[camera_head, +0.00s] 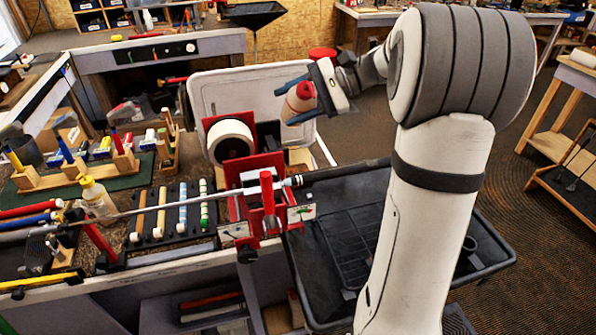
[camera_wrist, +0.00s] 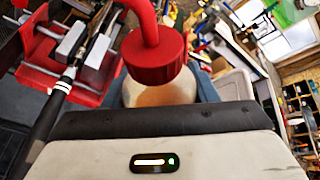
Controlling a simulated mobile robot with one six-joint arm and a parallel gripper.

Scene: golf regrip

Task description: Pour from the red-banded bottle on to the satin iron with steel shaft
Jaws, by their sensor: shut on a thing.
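My gripper (camera_head: 300,98) is shut on a pale bottle with a red top (camera_head: 305,90), above and behind the red vise. In the wrist view the bottle (camera_wrist: 160,90) sits between the fingers, with a red cap and a bent red spout; its band is hidden. A steel shaft (camera_head: 160,207) runs across the bench and is clamped in the red vise (camera_head: 268,195). Its dark, white-banded end (camera_head: 292,182) sticks out to the right over a black tray. It also shows in the wrist view (camera_wrist: 58,92). The bottle is apart from the club. The club head is unclear at the far left.
The black tray (camera_head: 395,296) stands right of the vise, partly hidden by my arm. A yellow-capped bottle (camera_head: 97,198) and several coloured grips (camera_head: 183,208) stand or lie on the bench at left. A white roll (camera_head: 230,140) is behind the vise. Open floor lies to the right.

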